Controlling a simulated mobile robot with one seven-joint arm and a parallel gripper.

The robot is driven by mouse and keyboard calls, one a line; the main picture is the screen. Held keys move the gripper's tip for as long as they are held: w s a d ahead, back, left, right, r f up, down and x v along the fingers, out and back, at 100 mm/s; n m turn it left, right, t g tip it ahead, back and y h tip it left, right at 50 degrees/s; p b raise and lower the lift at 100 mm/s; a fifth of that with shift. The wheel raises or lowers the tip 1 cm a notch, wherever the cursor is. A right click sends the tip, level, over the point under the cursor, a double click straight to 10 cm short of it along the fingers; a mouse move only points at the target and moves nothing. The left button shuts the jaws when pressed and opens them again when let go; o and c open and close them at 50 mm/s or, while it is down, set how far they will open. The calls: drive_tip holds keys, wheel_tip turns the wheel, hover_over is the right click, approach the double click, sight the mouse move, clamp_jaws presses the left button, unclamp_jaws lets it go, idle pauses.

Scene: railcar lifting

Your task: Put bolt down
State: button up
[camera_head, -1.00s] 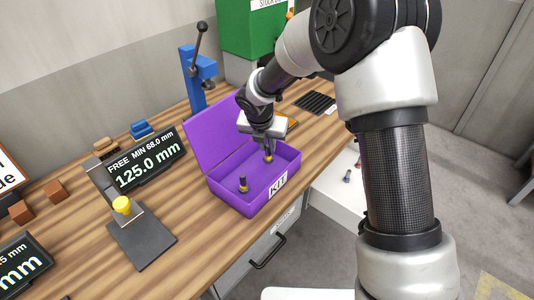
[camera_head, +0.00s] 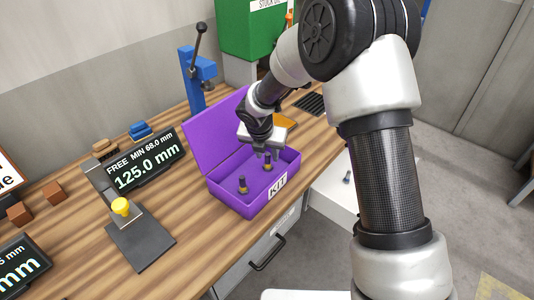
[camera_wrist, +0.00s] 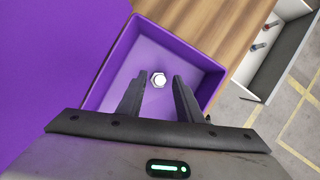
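The purple kit box (camera_head: 222,194) stands open on the bench, lid back. One bolt (camera_head: 268,163) stands upright in its right part, just below my gripper (camera_head: 263,153). A second bolt (camera_head: 242,185) stands in the left part. In the wrist view my gripper (camera_wrist: 158,100) is open, its two fingers apart with nothing between them. A bolt's hex end (camera_wrist: 158,79) shows on the box floor, just past the fingertips. The other bolt is not visible in that view.
An open white drawer (camera_head: 330,203) below the bench edge holds loose bolts (camera_wrist: 258,46). A gauge with a yellow knob (camera_head: 121,206) and a 125.0 mm display (camera_head: 147,172) stand left of the box. A blue press (camera_head: 196,80) stands behind.

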drive_tip(key=d+v, duration=0.1)
drive_tip(key=v, duration=1.1)
drive_tip(key=shift+a+p, duration=0.4)
drive_tip(key=shift+a, duration=0.05)
drive_tip(key=s+d+r+m+h, duration=0.1)
drive_tip(key=s+d+r+m, duration=1)
drive_tip(key=d+r+m, duration=0.3)
drive_tip(key=s+d+r+m+t+y, duration=0.1)
drive_tip(key=s+d+m, duration=0.3)
drive_tip(key=s+m, duration=1.1)
drive_tip(key=r+m+y, duration=0.1)
drive_tip(key=m, duration=0.3)
drive_tip(key=shift+s+d, duration=0.15)
drive_tip(key=shift+s, duration=0.2)
drive_tip(key=shift+d, duration=0.1)
